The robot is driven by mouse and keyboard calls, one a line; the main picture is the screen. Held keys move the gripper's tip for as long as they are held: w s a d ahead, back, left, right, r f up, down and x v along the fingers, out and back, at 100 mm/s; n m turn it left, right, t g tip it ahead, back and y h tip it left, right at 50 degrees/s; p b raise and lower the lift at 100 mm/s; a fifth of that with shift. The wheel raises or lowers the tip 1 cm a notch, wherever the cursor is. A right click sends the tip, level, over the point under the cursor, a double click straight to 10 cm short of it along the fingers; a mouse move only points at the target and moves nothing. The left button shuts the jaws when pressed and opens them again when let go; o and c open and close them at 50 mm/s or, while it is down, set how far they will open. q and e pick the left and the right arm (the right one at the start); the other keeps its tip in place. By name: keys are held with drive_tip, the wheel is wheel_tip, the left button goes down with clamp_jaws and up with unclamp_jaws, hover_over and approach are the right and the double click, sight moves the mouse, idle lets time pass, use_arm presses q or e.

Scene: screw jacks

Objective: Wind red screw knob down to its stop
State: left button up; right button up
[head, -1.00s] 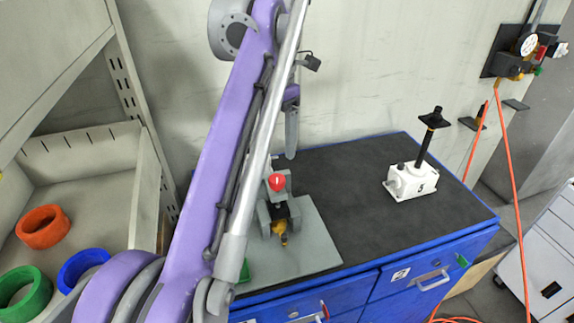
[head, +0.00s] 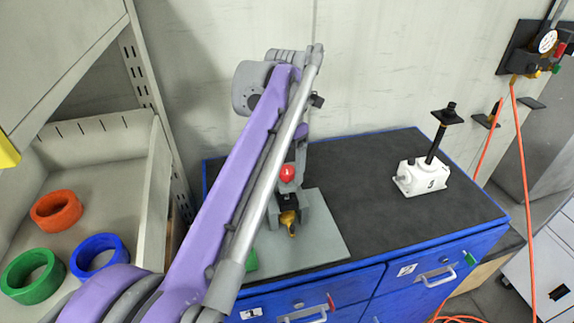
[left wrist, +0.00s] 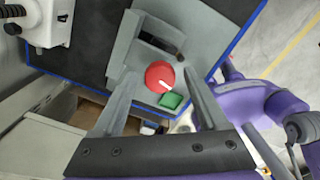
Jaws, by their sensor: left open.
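The red screw knob (head: 287,173) tops a grey bracket fixture (head: 304,214) with a brass-coloured part (head: 289,222) at its front. In the left wrist view the round knob (left wrist: 160,76) shows a white mark on its edge. My left gripper (left wrist: 160,84) is open, with one finger on each side of the knob and a visible gap on both sides. In the head view the gripper (head: 300,165) points down right by the knob, partly hidden behind it. Finger height against the knob is hard to tell. My right gripper is not in view.
A white screw jack (head: 422,177) with a black screw stands on the dark bench top (head: 365,200). The fixture sits on a grey plate (head: 325,245) beside a green block (head: 251,260). Coloured rings lie in a bin (head: 155,190) at left. An orange hose (head: 524,170) hangs at right.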

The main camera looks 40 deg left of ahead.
use_arm(q)
clamp_jaws()
idle(0.4)
drive_tip(key=shift+m, duration=0.4)
